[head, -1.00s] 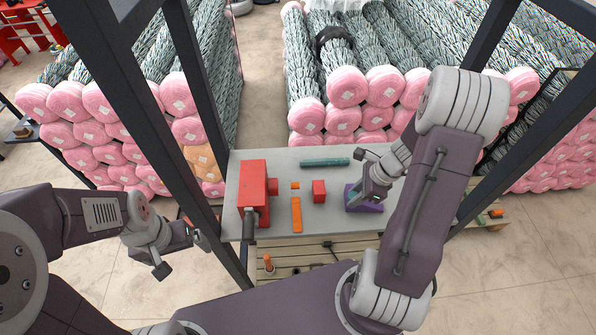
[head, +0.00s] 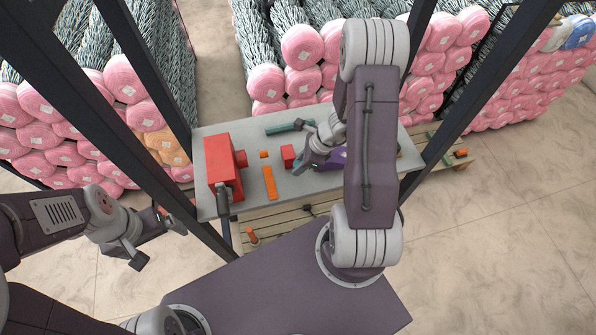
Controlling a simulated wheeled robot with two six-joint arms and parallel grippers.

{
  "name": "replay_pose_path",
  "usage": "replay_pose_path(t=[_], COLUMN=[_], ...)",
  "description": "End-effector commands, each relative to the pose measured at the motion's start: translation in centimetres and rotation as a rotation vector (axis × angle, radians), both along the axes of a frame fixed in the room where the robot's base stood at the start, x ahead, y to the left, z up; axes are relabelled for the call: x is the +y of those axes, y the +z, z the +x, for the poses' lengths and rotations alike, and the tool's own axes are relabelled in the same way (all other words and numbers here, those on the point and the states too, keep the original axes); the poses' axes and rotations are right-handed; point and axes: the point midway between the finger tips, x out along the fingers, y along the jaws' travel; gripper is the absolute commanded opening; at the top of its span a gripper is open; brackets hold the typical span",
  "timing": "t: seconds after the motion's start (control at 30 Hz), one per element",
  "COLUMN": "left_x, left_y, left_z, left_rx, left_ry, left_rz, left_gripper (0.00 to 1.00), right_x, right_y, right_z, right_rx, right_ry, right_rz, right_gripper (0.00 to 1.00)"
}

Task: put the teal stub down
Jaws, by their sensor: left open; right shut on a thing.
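The teal stub (head: 299,169) shows as a small teal patch at the tips of my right gripper (head: 303,166). The jaws are shut on it, low over the grey bench top (head: 244,207), between the small red block (head: 288,155) and the purple tray (head: 336,156). Most of the stub is hidden by the fingers, and I cannot tell whether it touches the bench. My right arm covers part of the tray. My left gripper (head: 160,242) is open and empty, off the bench to the left.
A red vise-like block (head: 219,162) stands at the bench's left end. An orange bar (head: 269,183), a small orange piece (head: 264,154) and a long teal bar (head: 288,127) lie on top. Dark frame posts rise beside the bench.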

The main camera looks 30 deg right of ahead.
Motion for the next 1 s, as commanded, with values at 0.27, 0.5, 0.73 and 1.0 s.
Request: replay_pose_path(t=[0.27, 0.5, 0.73, 1.0], left_x=[0.0, 0.0, 0.0, 0.0], left_y=[-0.6, -1.2, -1.3, -1.5], left_z=[0.0, 0.0, 0.0, 0.0], left_rx=[0.0, 0.0, 0.0, 0.0], left_ry=[0.0, 0.0, 0.0, 0.0], left_rz=[0.0, 0.0, 0.0, 0.0], left_gripper=[0.98, 0.98, 0.98, 0.98], right_x=[0.5, 0.4, 0.4, 0.4], right_y=[-1.7, -4.4, -4.4, -4.6], right_z=[0.2, 0.3, 0.3, 0.3], right_rx=[0.003, 0.001, 0.0, 0.0], right_ry=[-0.003, -0.003, -0.001, -0.001], right_rz=[0.001, -0.001, 0.0, 0.0], right_gripper=[0.0, 0.0, 0.0, 0.35])
